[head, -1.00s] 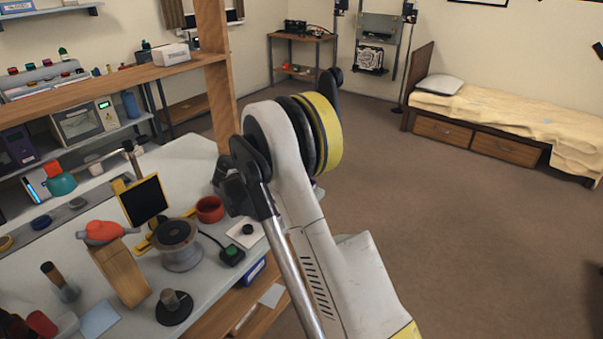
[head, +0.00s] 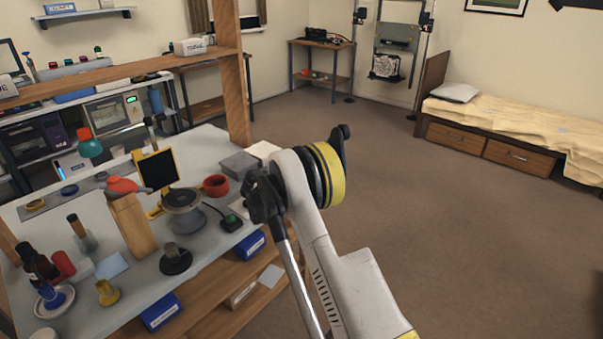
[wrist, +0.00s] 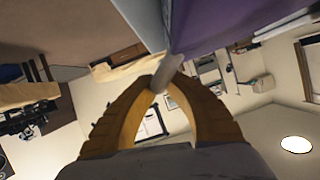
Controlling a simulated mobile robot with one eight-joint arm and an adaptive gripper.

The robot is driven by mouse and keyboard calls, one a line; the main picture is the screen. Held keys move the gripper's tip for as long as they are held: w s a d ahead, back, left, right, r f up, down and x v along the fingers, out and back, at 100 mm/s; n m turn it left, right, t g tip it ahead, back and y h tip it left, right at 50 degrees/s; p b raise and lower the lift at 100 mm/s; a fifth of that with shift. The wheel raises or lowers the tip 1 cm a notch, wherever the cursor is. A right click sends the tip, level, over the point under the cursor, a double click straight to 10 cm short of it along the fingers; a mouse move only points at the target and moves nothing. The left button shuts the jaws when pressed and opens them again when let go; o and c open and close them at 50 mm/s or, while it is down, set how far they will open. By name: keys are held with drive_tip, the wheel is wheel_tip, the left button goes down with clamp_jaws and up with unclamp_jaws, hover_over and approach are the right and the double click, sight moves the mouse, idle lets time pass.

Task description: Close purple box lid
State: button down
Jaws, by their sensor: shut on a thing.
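In the wrist view my gripper (wrist: 160,92) has its yellow-brown fingers closed on a short grey rod (wrist: 168,72). The rod meets or lies very close to a large purple surface (wrist: 225,25) at the top, with a paler edge beside it. This surface may be the purple box or its lid; I cannot tell which, nor how far open the lid is. In the head view my gripper is hidden by the arm. A dark purple appliance (head: 32,143) stands on the back shelf at the far left; I cannot tell whether it is the same thing.
The workbench holds a spool (head: 183,215), a red ring (head: 216,186), a wooden block (head: 132,226) and a grey box (head: 240,164). Blue bins (head: 162,311) sit on its lower shelf. A wooden post (head: 233,100) rises behind. Open carpet (head: 470,240) lies to the right.

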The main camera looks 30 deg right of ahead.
drive_tip(key=shift+s+f, duration=0.1)
drive_tip(key=shift+f, duration=0.25)
drive_tip(key=c, duration=1.4)
unclamp_jaws()
drive_tip(key=shift+d, duration=0.1)
drive_tip(key=v, duration=1.2)
drive_tip(key=shift+r, duration=0.15)
